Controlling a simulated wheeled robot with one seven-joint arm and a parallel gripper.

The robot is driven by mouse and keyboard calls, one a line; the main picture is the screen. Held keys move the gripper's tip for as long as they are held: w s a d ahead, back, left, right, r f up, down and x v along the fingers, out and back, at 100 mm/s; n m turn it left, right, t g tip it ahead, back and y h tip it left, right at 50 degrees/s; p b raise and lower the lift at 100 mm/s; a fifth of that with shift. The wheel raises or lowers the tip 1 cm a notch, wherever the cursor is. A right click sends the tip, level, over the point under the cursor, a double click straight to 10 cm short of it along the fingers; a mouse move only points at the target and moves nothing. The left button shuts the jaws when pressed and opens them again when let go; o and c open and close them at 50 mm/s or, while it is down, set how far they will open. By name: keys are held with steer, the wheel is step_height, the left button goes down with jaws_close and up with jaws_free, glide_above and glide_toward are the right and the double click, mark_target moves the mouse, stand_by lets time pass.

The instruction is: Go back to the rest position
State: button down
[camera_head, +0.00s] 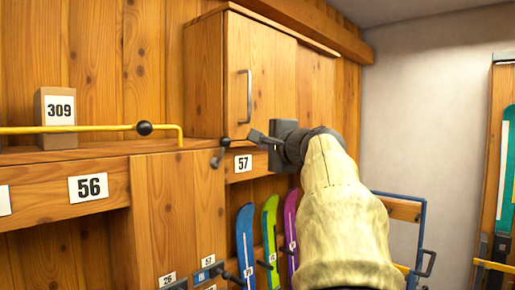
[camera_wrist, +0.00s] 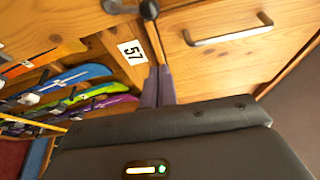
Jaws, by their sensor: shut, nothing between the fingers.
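My gripper (camera_head: 256,138) is raised in front of the wooden wall unit, at the lower edge of the wall cabinet (camera_head: 215,80) and just above the number 57 tag (camera_head: 243,163). In the wrist view its two grey fingers (camera_wrist: 159,75) lie side by side, shut with nothing between them. They point toward the wooden front beside the 57 tag (camera_wrist: 132,52). My arm hides part of the wall to the right. No rest position is marked in either view.
The cabinet door has a metal handle (camera_head: 249,96), also in the wrist view (camera_wrist: 229,36). A black-knobbed hook (camera_head: 218,158) is just left of my fingers. Several coloured boards, including a blue one (camera_head: 246,245), stand below. A yellow rail (camera_head: 80,129) crosses the left shelf before a 309 box (camera_head: 57,138).

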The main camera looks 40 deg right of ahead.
steer(key=shift+f, duration=0.1)
steer(key=w+a+f+n+g+y, duration=0.2)
steer(key=a+f+n+g, duration=0.3)
steer(key=f, duration=1)
steer(key=w+a+f+n+g+y, duration=0.15)
steer(key=a+f, duration=0.55)
steer(key=f, duration=0.7)
steer(key=s+a+f+n+g, duration=0.4)
steer(key=s+a+f+n, duration=0.3)
steer(key=f, duration=0.5)
steer(key=s+a+f+n+g, duration=0.4)
steer(key=s+a+f+n, duration=0.3)
steer(key=s+f, duration=0.3)
step_height(320, 180, down, 3)
steer(key=shift+s+a+r, duration=0.15)
steer(key=shift+s+a, duration=0.05)
steer(key=shift+a, duration=0.45)
steer(key=shift+g+h, duration=0.25)
steer(key=shift+s+d, duration=0.1)
steer(key=shift+s, duration=0.05)
